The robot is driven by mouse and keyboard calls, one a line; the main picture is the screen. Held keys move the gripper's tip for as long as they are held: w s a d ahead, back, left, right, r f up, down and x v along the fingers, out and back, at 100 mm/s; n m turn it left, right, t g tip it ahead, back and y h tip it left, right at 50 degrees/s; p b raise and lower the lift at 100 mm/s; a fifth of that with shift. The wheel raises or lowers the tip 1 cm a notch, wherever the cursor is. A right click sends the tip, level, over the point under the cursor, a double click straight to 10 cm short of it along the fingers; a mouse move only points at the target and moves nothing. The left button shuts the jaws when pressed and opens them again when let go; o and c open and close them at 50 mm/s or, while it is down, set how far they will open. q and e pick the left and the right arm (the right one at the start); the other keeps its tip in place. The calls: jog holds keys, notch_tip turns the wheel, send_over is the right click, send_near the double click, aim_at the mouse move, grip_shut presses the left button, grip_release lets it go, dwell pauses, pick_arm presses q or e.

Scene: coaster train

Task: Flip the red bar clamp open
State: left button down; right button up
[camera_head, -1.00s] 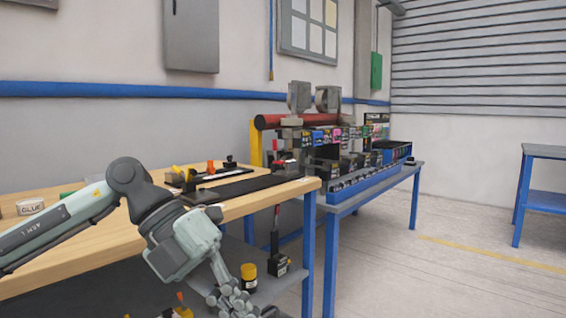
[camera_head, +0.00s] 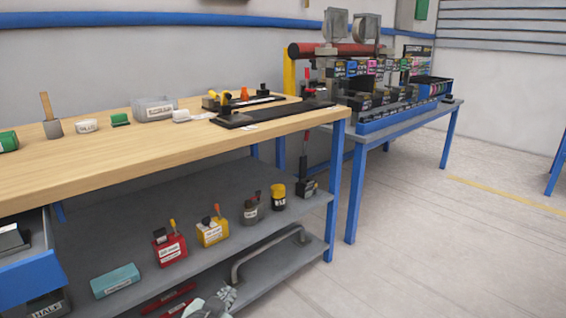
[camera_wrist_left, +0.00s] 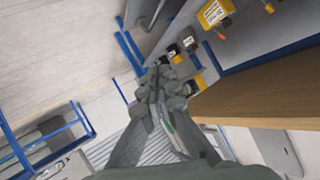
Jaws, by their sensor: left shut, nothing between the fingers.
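My left gripper (camera_head: 218,302) shows at the bottom edge of the head view, low near the bottom shelf and well apart from the bar. In the left wrist view the left gripper (camera_wrist_left: 160,85) is shut and empty. My right gripper is in neither view.
The wooden bench (camera_head: 100,170) carries a black rail fixture (camera_head: 270,113) and small boxes. Red, yellow and grey containers stand on its grey shelf (camera_head: 150,210). A blue-legged table (camera_head: 400,120) with bins stands beyond.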

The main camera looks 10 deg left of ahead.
pick_arm(q)
jog(key=s+a+f+n+g, duration=0.1)
jog(key=s+f+g, duration=0.3)
jog(key=s+f, duration=0.5)
jog(key=s+a+f+g, duration=0.2)
jog(key=s+f+g, duration=0.3)
jog(key=s+f, duration=0.4)
jog(key=s, duration=0.6)
jog(key=shift+a+n+g+y, duration=0.3)
jog(key=shift+a+n+y, duration=0.1)
